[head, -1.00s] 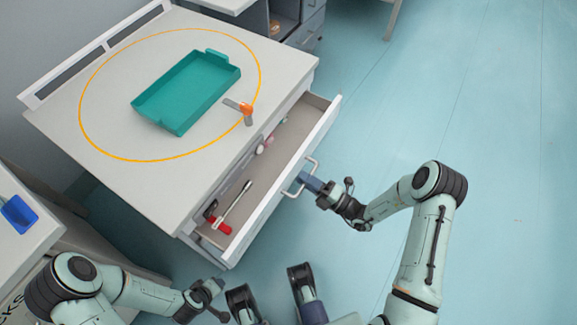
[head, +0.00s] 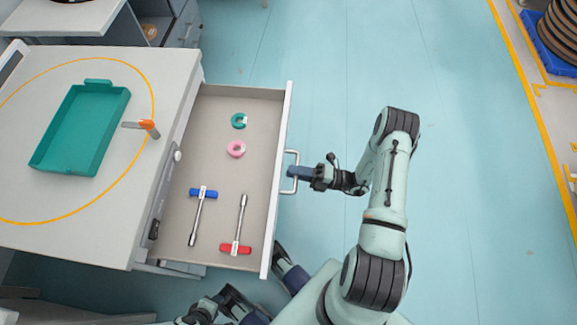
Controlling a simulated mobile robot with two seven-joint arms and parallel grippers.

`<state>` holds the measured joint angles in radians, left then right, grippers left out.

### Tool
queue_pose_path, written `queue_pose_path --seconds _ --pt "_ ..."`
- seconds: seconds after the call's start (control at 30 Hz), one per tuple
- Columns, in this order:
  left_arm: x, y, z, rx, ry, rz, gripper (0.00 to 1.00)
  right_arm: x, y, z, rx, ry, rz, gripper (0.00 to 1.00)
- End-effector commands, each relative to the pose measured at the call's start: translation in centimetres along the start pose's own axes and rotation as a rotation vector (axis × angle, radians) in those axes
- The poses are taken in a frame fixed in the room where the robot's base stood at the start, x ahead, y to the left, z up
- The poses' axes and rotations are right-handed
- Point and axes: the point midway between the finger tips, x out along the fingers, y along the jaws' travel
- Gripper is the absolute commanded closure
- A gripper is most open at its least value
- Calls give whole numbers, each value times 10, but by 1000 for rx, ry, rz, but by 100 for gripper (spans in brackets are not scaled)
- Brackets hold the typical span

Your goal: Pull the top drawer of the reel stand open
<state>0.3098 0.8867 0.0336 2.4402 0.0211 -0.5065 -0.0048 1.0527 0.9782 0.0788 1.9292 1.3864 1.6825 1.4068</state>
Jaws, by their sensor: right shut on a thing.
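The reel stand (head: 110,240) is at the left, with its top drawer (head: 215,115) pulled far out toward the right. The drawer's bar handle (head: 294,158) is on its front panel. My right gripper (head: 292,172) is at the handle and shut on it. Inside the drawer lie a blue-handled tool (head: 203,194), a red-handled tool (head: 236,249), a pink ring (head: 236,149) and a green ring (head: 239,121). My left arm shows only in part at the bottom edge, and I cannot make out its gripper's jaws.
A teal tray (head: 80,135) and an orange-and-grey item (head: 149,128) are on the stand's top, by a yellow circle line. Dark stacked discs (head: 560,30) stand at the far right.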

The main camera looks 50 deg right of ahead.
Motion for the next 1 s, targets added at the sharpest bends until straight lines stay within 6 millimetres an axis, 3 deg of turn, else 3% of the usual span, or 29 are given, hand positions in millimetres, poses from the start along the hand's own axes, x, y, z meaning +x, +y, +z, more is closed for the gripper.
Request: queue_pose_path --seconds 0.4,0.43,0.47,0.5,0.83,1.0 --pt "0 0 1 0 -2 0 57 -3 0 0 0 2 -1 100" --pt "0 0 1 0 -2 0 57 -3 0 0 0 2 -1 77" --pt "0 0 1 0 -2 0 57 -3 0 0 0 2 -1 68" --pt "0 0 1 0 -2 0 57 -3 0 0 0 2 -1 65" --pt "0 0 0 0 -1 0 57 -6 0 0 -1 0 -2 65" --pt "-1 0 1 0 -3 0 57 -29 0 1 0 -3 -3 65"
